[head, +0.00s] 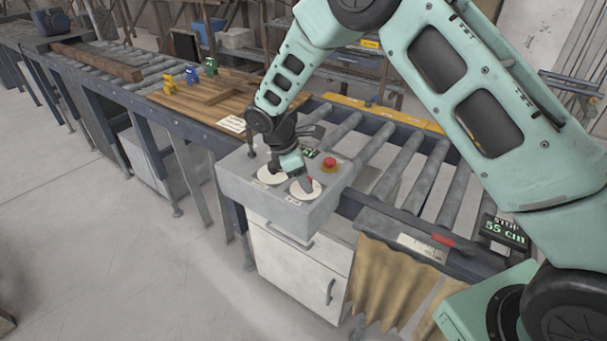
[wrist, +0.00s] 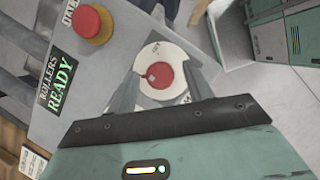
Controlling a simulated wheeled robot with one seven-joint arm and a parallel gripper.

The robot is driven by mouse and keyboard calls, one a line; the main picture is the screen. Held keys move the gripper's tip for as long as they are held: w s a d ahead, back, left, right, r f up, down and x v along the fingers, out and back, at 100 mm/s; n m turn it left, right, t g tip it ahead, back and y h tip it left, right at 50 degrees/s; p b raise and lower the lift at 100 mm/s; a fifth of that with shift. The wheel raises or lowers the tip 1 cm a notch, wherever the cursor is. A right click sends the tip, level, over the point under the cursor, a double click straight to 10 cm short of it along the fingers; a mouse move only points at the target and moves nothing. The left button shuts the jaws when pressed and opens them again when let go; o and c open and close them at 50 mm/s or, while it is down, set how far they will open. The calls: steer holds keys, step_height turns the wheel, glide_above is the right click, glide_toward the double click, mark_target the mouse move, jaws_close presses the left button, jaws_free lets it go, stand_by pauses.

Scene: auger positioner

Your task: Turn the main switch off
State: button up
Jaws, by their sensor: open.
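A grey control box (head: 240,190) stands at the edge of the roller conveyor. Its top carries two round white plates, the left one (head: 268,178) and the right one (head: 306,194). In the wrist view a round red knob (wrist: 160,75) sits in the middle of a white plate (wrist: 165,52); I take this for the main switch. My gripper (head: 304,181) points down at the right plate. In the wrist view my gripper (wrist: 158,88) is open, with one finger on each side of the red knob. Whether the fingers touch it I cannot tell. The plate's labels are partly hidden.
A red mushroom button on a yellow base (wrist: 92,23) is on the same box, beside a display reading "ROLLERS READY" (wrist: 58,84). A wooden board (head: 200,100) with small coloured figures lies on the conveyor. A "STOP 55 cm" display (head: 504,232) is at right.

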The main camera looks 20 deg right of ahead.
steer(key=c, duration=0.9)
steer(key=shift+c, duration=0.2)
steer(key=shift+m, duration=0.3)
steer(key=m+b, duration=0.1)
steer(key=m+g, duration=0.1)
steer(key=m, duration=0.1)
steer(key=shift+w+f+m+g+y+b, duration=0.1)
steer(key=shift+w+m+g+y+b, duration=0.05)
steer(key=shift+m+g+y+b, duration=0.2)
steer(key=m+g+y+b, duration=0.1)
steer(key=m, duration=0.3)
steer(key=shift+w+d+m, duration=0.1)
steer(key=shift+m, duration=0.15)
steer(key=m, duration=0.2)
steer(key=m+g+y+b, duration=0.1)
steer(key=m, duration=0.1)
steer(key=shift+d+y, duration=0.1)
steer(key=shift+y, duration=0.15)
steer(key=m+y, duration=0.1)
steer(key=m, duration=0.4)
steer(key=shift+d+y+b, duration=0.1)
steer(key=shift+y+b, duration=0.25)
steer(key=shift+y, duration=0.05)
